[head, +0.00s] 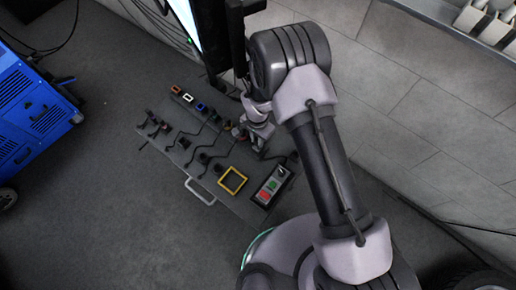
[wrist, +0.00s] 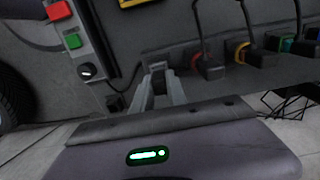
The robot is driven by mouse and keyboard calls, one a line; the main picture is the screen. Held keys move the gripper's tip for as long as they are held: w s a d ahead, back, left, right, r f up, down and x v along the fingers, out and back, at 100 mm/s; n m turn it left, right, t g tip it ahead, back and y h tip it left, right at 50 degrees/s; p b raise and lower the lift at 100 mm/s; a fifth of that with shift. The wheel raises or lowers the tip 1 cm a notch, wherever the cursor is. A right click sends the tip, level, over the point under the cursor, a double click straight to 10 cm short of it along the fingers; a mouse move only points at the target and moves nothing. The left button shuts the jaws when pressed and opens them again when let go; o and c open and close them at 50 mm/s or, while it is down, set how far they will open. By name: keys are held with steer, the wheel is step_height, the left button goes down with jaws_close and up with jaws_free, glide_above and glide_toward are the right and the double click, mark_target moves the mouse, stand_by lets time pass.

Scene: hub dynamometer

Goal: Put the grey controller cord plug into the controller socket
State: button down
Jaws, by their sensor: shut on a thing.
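My gripper (wrist: 159,84) points at the panel in the wrist view. Its two grey fingers are shut on a small grey piece (wrist: 158,67), which looks like the grey controller cord plug. Its far end is dark and hard to make out. In the head view my gripper (head: 258,137) is over the right part of the dark panel (head: 215,197), partly hidden by my arm. The controller box (head: 271,187), with red and green buttons, lies at the panel's right end. It also shows at the upper left of the wrist view (wrist: 83,50). I cannot pick out the controller socket.
Black plugs with coloured rings, one red (wrist: 208,66) and one orange (wrist: 249,53), stand right of my gripper in the wrist view. Several dark cords lie across the panel. A yellow frame (head: 233,180) sits left of the controller. A blue machine (head: 32,115) stands at far left.

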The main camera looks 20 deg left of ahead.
steer(key=shift+f, duration=0.4)
steer(key=shift+r, duration=0.1)
steer(key=c, duration=1.3)
jaws_free()
steer(key=shift+o, duration=0.2)
